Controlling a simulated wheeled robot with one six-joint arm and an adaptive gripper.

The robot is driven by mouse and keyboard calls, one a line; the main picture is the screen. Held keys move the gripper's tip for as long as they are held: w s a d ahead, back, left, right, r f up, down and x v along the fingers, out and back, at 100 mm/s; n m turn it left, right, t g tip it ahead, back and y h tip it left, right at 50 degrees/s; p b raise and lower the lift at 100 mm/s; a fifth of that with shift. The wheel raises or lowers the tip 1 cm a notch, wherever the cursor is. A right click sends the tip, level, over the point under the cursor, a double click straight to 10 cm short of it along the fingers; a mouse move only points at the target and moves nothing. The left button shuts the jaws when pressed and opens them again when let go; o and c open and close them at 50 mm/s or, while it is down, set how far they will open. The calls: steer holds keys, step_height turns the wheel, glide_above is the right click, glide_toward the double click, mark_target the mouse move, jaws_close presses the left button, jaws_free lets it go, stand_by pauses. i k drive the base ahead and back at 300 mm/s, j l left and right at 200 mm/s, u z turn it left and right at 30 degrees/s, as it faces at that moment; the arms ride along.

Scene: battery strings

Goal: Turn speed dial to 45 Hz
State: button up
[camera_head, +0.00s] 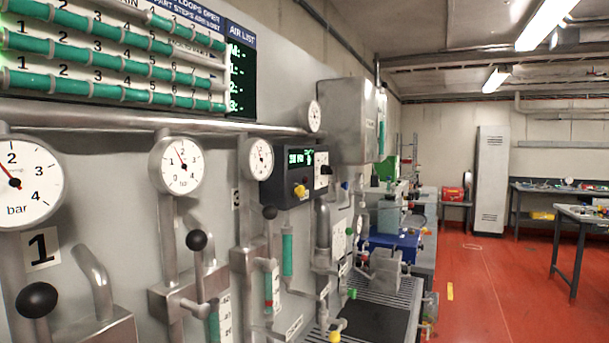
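A dark control box (294,176) is mounted on the grey panel in the middle of the view. It has a small lit green display (300,157), whose text is too small to read surely. A yellow knob (300,191) sits below the display, and a black knob (326,170) is on a plate at its right. I cannot tell for certain which knob is the speed dial, nor its setting. My gripper is not in view.
Pressure gauges (181,165) and black-balled levers (196,240) stick out from the panel at left. Green tubes (287,254) and pipes hang below the control box. A bench with blue equipment (392,244) stands beyond.

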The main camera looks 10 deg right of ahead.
mark_target(325, 169)
steer(key=i+l, duration=0.3)
steer(key=l, duration=0.15)
steer(key=i+l, duration=0.3)
steer(key=l, duration=0.15)
steer(key=i+l, duration=0.65)
steer(key=l, duration=0.25)
